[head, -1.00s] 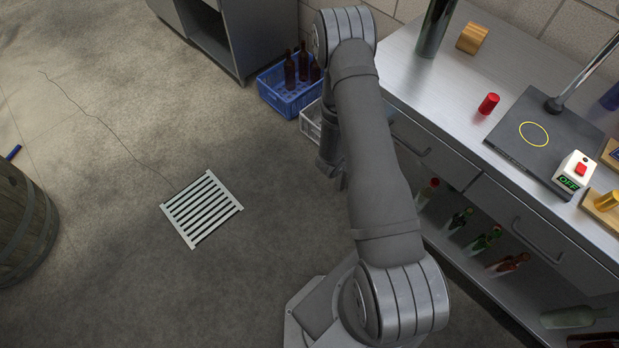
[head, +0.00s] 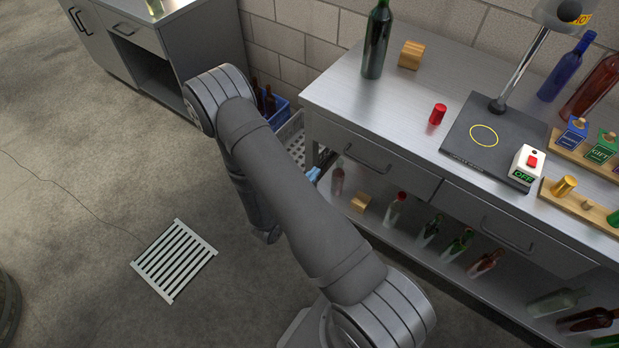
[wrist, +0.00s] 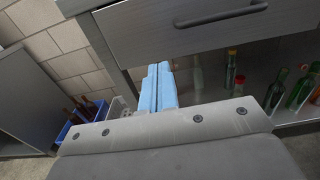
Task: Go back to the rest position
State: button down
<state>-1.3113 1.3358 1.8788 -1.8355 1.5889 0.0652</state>
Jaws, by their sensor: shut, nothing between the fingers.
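My gripper (wrist: 158,88) shows in the wrist view with its two light blue fingers shut together and nothing between them. It is in front of the workbench, just below a drawer with a bar handle (wrist: 222,14). In the head view only a small blue part of my gripper (head: 313,174) shows past my arm, beside the bench's left end. My arm hides the rest of it.
The steel workbench (head: 335,95) carries a dark green bottle (head: 377,40), a wooden block (head: 411,54), a red cap (head: 438,114) and a switch box reading OFF (head: 527,167). Bottles stand and lie on its lower shelf. A blue crate (head: 281,112) stands behind my arm. Floor around the grate (head: 174,260) is clear.

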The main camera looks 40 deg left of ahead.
aim_at(341, 143)
jog(key=shift+s, duration=0.65)
jog(key=w, duration=1.4)
jog(key=s, duration=1.4)
jog(key=shift+w, duration=0.15)
jog(key=shift+w, duration=6.9)
